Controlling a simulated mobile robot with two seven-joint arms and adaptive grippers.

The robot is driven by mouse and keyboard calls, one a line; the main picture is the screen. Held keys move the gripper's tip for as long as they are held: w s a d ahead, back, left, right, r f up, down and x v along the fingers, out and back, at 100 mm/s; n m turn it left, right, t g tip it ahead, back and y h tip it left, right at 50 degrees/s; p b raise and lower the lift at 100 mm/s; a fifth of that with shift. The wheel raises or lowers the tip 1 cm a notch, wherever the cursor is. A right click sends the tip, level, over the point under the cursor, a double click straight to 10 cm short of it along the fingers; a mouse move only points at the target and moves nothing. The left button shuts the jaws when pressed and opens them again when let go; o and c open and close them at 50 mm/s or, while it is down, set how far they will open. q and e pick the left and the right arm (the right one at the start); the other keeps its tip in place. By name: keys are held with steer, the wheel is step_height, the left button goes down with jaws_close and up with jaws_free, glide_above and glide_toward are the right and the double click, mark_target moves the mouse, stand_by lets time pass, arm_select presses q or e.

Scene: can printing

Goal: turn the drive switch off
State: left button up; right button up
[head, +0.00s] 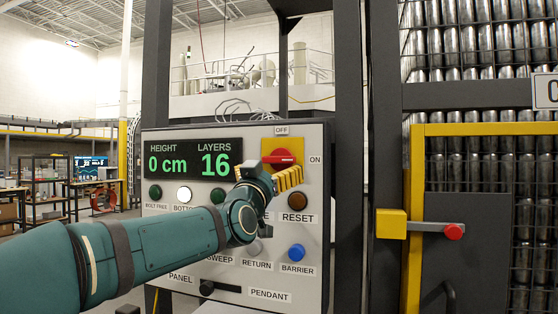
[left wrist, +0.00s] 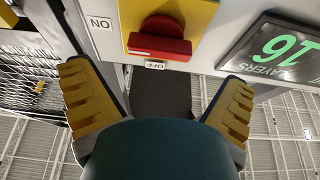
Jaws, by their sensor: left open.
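The drive switch (head: 283,158) is a red rotary knob on a yellow plate at the upper right of the grey control panel. OFF is marked above it and ON to its right. Its red handle lies about level, in line with the ON label. My left gripper (head: 268,178) is open and empty just below the switch, its yellow-padded fingers hiding the lower part of the plate. In the left wrist view the knob (left wrist: 160,42) appears upside down, ahead of and between the spread fingers (left wrist: 155,80), apart from them. My right gripper is out of view.
The panel has a display (head: 194,160) reading 0 cm and 16 layers. Several buttons sit close by, including a brown RESET button (head: 298,200) and a blue BARRIER button (head: 297,252). A dark post (head: 349,120) and a yellow-framed gate (head: 418,180) stand to the right.

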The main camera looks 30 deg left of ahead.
mark_target(277, 161)
arm_select(q)
steer(key=shift+p+x, duration=0.75)
steer(key=shift+x, duration=2.45)
steer(key=shift+s+r, duration=0.1)
steer(key=c, duration=0.9)
